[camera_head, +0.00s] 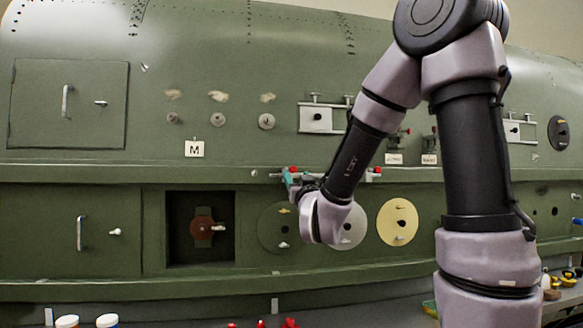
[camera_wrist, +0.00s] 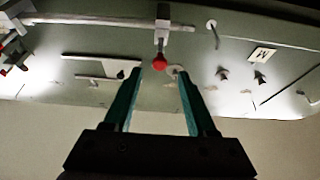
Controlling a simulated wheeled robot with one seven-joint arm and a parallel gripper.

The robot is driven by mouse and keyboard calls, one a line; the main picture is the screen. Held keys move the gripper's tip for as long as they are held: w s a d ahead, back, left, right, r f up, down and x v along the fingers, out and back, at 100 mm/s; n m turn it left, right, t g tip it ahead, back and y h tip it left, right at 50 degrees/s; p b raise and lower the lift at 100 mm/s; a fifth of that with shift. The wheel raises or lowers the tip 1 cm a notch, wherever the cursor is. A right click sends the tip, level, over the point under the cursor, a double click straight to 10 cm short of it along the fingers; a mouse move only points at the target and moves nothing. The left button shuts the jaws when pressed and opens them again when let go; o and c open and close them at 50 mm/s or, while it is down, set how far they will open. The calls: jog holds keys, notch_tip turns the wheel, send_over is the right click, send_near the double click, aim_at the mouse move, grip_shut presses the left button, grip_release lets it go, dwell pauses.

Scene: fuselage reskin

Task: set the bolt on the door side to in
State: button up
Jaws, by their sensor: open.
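A bolt with a red knob (camera_head: 293,169), the one nearer the doors, is on the ledge of the green fuselage, left of my forearm. Its red knob (camera_wrist: 160,65) in the wrist view hangs from a grey bracket on a rail. My gripper (camera_wrist: 158,73) is open, with its two teal fingers on either side of the knob in the picture. I cannot tell whether the knob is between the tips or beyond them. In the head view my gripper (camera_head: 289,180) is at this bolt, partly covering it. Another red-knobbed bolt (camera_head: 377,171) is to the right.
An upper door (camera_head: 40,110) and a lower door (camera_head: 50,235) are at the left. A card marked M (camera_head: 194,149) sits below several round knobs. Round discs, including a cream one (camera_head: 398,207), line the lower panel. Small items stand on the bench below.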

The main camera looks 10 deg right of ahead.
aim_at(293, 168)
jog(key=x, duration=0.9)
jog(key=shift+w, duration=0.2)
jog(key=shift+c, duration=0.4)
grip_shut()
dwell(0.7)
